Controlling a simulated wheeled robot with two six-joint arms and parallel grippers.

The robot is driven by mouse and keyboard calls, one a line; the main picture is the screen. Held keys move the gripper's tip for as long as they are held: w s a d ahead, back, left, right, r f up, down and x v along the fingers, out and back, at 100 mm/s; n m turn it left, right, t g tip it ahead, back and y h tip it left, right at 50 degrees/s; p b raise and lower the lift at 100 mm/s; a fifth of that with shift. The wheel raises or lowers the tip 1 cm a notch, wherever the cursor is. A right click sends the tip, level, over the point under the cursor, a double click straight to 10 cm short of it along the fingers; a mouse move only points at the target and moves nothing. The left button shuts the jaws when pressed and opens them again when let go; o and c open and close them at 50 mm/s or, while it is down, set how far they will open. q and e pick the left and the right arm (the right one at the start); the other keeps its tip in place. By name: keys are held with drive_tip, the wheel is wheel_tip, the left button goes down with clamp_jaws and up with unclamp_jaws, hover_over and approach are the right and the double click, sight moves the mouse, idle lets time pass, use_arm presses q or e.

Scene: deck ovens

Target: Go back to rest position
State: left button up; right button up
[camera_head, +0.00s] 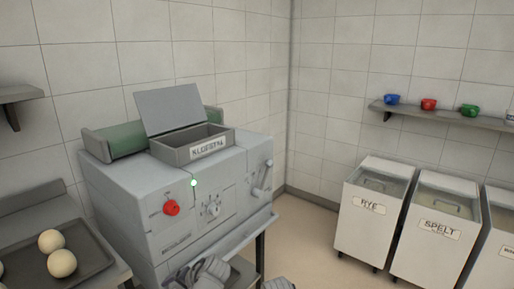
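Two grey jointed shapes at the bottom edge look like my grippers. My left gripper (208,272) is in front of the grey machine's lower front. My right gripper (278,284) is to its right and mostly cut off by the bottom edge. Their fingertips are not clear, so I cannot tell whether either is open or shut. I see nothing clearly held in them.
A grey machine (135,205) with a red knob (171,208), a lit green lamp (194,183) and an open-lidded box (178,153) stands ahead. Dough balls (62,263) lie on a dark tray (92,258) at left. Flour bins (362,225) stand right, below a shelf (440,115) with coloured cups.

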use_arm(q)
drive_tip(key=s+d+f+g+h, duration=0.25)
drive_tip(key=s+d, duration=0.35)
drive_tip(key=d, duration=0.3)
drive_tip(key=s+d+f+g+h, duration=0.1)
drive_tip(key=s+d+f+h, duration=0.25)
drive_tip(key=s+d, duration=0.5)
wheel_tip(320, 180, up, 15)
drive_tip(key=w+d+p, duration=0.1)
drive_tip(key=p, duration=1.3)
drive_tip(key=shift+w+d+f+m+h, duration=0.15)
drive_tip(key=shift+w+m+h, duration=0.15)
drive_tip(key=shift+w+m, duration=0.1)
